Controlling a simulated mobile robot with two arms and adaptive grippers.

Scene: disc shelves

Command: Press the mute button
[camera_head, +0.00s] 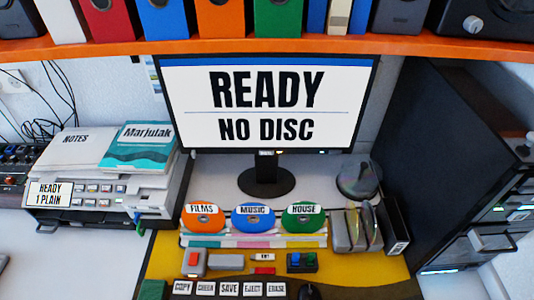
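No label that I can read says mute. A row of labelled keys (229,288) at the bottom edge reads COPY, CHECK, SAVE, EJECT and ERASE. Above it on the yellow mat (340,267) stand a grey box with a red button (194,262), a small white label (265,257) too small to read surely, a small red piece (264,270), and a dark box with blue and green buttons (302,262). Which of these, if any, is the mute button I cannot tell. Neither of my grippers shows in the head view.
A monitor (266,100) reads "READY NO DISC". FILMS, MUSIC and HOUSE discs (253,224) stand in front of it. A printer (100,190) is at left, a black cabinet (440,150) at right. An orange shelf (120,50) with binders crosses the top. The white desk at lower left is mostly clear.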

